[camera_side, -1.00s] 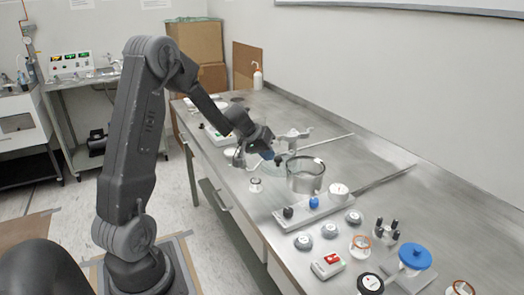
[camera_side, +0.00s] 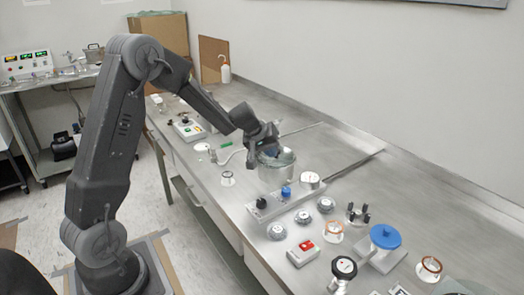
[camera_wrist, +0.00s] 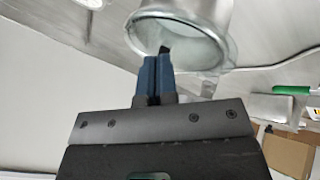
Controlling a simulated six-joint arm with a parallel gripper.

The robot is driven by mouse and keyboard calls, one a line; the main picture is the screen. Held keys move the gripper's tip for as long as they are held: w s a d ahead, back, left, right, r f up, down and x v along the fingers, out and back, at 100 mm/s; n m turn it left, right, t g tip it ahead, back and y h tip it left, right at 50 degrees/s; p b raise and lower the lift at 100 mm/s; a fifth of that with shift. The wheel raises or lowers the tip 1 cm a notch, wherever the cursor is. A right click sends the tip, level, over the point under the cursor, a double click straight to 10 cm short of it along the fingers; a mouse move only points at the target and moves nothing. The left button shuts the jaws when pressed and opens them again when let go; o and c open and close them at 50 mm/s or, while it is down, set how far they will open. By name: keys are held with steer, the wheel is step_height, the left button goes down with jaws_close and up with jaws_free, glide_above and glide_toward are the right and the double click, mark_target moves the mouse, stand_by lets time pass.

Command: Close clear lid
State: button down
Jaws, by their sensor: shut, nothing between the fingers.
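The clear lid (camera_side: 286,157) is over the mouth of the round metal pot (camera_side: 272,174) in the side view. Its glassy rim shows in the wrist view (camera_wrist: 222,52), against the pot (camera_wrist: 185,14). I cannot tell whether it lies fully flush. My gripper (camera_side: 268,153) is at the lid, on its upper side, and partly hides it. In the wrist view my gripper (camera_wrist: 158,60) has its blue fingers together with nothing between them. The fingertips overlap the lid's near edge; contact is not clear.
A valve block with a blue knob (camera_side: 286,192) and a black knob (camera_side: 261,202) stands just in front of the pot. A green-handled part (camera_side: 226,146) is behind left.

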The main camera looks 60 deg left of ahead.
steer(key=shift+w+d, duration=0.25)
steer(key=shift+w, duration=0.5)
steer(key=shift+s, duration=0.35)
steer(key=s+d+r+m, duration=0.2)
steer(key=s+d+r, duration=0.8)
steer(key=s+r, duration=0.15)
steer(key=s+d+r+m, duration=0.1)
steer(key=s+d+m, duration=0.2)
steer(key=s, duration=0.6)
steer(key=s+d+r+m+g, duration=0.1)
steer(key=s+d+m, duration=0.3)
steer(key=s, duration=0.6)
steer(key=shift+d+m, duration=0.3)
steer(key=shift+d, duration=0.7)
